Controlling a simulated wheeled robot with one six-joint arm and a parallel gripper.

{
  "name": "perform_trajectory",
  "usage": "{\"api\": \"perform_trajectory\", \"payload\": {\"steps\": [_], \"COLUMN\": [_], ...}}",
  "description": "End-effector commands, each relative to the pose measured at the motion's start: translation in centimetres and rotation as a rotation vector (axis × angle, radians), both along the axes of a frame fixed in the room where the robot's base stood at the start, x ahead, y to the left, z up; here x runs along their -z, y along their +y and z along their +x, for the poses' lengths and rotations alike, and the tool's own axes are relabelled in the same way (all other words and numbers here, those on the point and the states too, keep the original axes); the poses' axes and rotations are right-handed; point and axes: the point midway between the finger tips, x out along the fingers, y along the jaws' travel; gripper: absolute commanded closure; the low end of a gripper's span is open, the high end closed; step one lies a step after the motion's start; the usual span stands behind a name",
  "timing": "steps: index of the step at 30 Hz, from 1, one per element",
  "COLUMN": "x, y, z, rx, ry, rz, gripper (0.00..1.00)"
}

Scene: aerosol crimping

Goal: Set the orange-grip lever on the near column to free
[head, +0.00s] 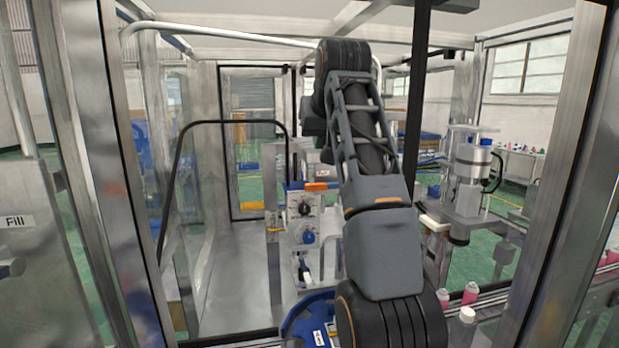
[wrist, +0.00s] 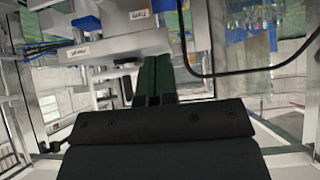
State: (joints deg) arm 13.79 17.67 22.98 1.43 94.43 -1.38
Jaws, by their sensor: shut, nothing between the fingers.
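The orange grip (head: 318,187) of the lever shows in the head view, at the top of a pale panel (head: 299,216) with dark knobs and a blue knob, just left of my arm. The lever's pivot and setting are too small to read. My gripper (wrist: 158,62) shows in the wrist view as two dark fingers side by side, shut and empty. In the head view my gripper is not visible. In the wrist view no orange grip is clearly visible, so I cannot tell the gap between it and my fingers.
In the wrist view, labelled pale plates (wrist: 112,43) with blue parts lie left of my fingers, and a black cable (wrist: 235,73) curves at right. In the head view, metal frame posts (head: 577,150) flank my arm, a grey machine head (head: 470,180) stands right, and pink cans (head: 470,294) stand lower right.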

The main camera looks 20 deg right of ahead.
Motion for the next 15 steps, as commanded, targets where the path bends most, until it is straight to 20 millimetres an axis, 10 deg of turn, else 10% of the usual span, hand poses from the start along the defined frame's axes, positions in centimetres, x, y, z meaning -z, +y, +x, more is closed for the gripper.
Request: {"api": "perform_trajectory", "payload": {"steps": [15], "x": [6.8], "y": [-0.8], "z": [5.5], "rx": [-0.006], "ry": [-0.001], "rz": [0.000], "gripper": [1.00]}}
